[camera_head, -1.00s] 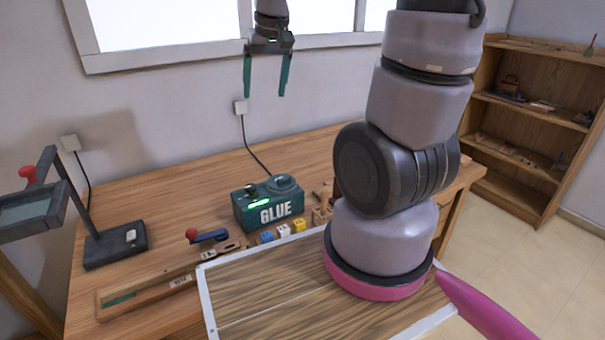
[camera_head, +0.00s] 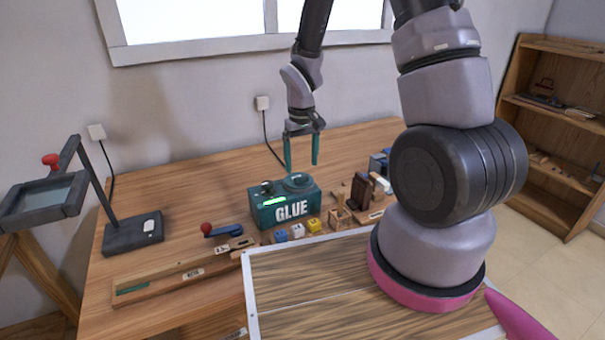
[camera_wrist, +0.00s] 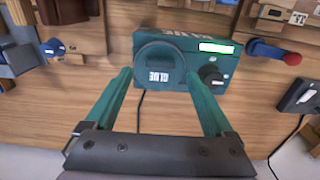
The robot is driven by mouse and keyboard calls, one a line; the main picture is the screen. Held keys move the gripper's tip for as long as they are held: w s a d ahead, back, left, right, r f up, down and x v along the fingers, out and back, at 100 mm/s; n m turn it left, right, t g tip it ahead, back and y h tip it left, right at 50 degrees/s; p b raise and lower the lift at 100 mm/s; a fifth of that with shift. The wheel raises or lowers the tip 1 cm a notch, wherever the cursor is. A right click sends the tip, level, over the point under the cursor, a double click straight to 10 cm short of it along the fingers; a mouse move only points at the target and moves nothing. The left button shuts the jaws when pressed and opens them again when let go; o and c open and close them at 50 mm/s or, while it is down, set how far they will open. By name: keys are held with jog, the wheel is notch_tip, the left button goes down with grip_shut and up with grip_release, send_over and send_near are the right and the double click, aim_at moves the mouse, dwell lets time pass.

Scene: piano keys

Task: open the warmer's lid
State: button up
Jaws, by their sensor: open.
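The warmer is a teal box (camera_head: 282,207) marked GLUE on the workbench, with a lit green display. Its round dark lid (camera_head: 298,181) sits shut on the top, on the right side in the head view. In the wrist view the lid (camera_wrist: 154,70) shows a raised bar marked GLUE, beside a black knob (camera_wrist: 211,76) on the warmer. My gripper (camera_head: 302,168) is open and empty, pointing down just above the lid. In the wrist view its two teal fingers (camera_wrist: 160,88) stand apart on either side of the lid; I cannot tell whether they touch anything.
Small blue, white and yellow blocks (camera_head: 298,231) lie in front of the warmer. A red-knobbed blue tool (camera_head: 222,230) lies to its left, wooden pieces (camera_head: 360,195) to its right. A magnifier stand (camera_head: 132,234) stands far left. A cable (camera_head: 270,140) hangs behind.

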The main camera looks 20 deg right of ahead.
aim_at(302, 177)
jog(key=shift+f, duration=2.3)
jog(key=shift+c, duration=0.3)
grip_shut()
